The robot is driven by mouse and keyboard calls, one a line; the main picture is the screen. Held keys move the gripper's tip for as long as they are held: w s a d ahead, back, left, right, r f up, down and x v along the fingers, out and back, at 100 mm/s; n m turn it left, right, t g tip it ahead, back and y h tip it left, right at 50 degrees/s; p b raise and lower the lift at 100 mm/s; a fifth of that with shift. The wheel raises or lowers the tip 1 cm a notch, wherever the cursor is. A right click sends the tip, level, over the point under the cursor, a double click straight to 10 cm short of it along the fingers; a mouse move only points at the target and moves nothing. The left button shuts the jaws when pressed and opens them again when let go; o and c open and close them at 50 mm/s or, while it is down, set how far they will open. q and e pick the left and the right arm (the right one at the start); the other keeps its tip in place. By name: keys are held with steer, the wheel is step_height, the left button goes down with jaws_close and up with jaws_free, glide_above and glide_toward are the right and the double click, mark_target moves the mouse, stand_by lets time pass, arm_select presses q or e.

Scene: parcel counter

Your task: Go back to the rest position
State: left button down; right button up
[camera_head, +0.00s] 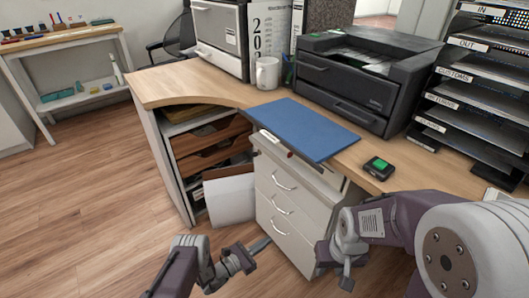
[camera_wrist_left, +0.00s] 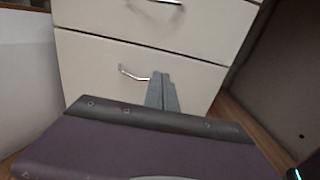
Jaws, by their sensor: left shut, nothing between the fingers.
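My left gripper (camera_head: 262,243) is low in front of the white drawer cabinet (camera_head: 290,212) in the head view. Its fingers are together with nothing between them. In the left wrist view the shut fingers (camera_wrist_left: 161,90) point at the drawer fronts, just right of a metal handle (camera_wrist_left: 132,74); whether they touch the front cannot be told. My right gripper (camera_head: 346,280) hangs lower right of the cabinet, pointing down. Its fingers are too small and partly hidden to tell whether they are open.
A blue board (camera_head: 304,128) lies on the wooden counter (camera_head: 165,85) above the cabinet. A small black device with a green top (camera_head: 378,167), a printer (camera_head: 365,75), a mug (camera_head: 267,73) and labelled trays (camera_head: 470,90) are on the counter. Floor at left is clear.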

arm_select(q)
steer(key=s+d+r+m+g+p, duration=0.1)
steer(key=s+d+r+m+g, duration=0.1)
steer(key=r+m+g, duration=0.25)
steer(key=s+d+r+m+g+p, duration=0.1)
steer(key=s+d+r+m+g, duration=0.1)
steer(key=s+r+m+g, duration=0.3)
steer(key=s+a+r+m+g+y+p, duration=0.1)
steer(key=s+a+r+m+g+y, duration=0.3)
steer(key=s+r, duration=0.25)
steer(key=s+a+r+m+t+y+p, duration=0.1)
steer(key=s+a+r+m+y, duration=0.1)
steer(key=a+r+m+y, duration=0.3)
steer(key=s+a+r+m+t+y+p, duration=0.1)
steer(key=s+a+r+m+t+y, duration=0.15)
steer(key=a, duration=0.55)
steer(key=s+a+r+m+t+y+p, duration=0.1)
steer(key=s+a+r+m+y, duration=0.25)
steer(key=a+r, duration=0.2)
step_height(320, 180, up, 37)
steer(key=w+p, duration=0.1)
steer(key=p, duration=3.6)
steer(key=shift+a+f+h+p, duration=0.2)
steer(key=shift+a+h+p, duration=0.1)
steer(key=shift+a+p, duration=0.1)
steer(key=shift+f+m, duration=0.1)
steer(key=shift+m, duration=0.15)
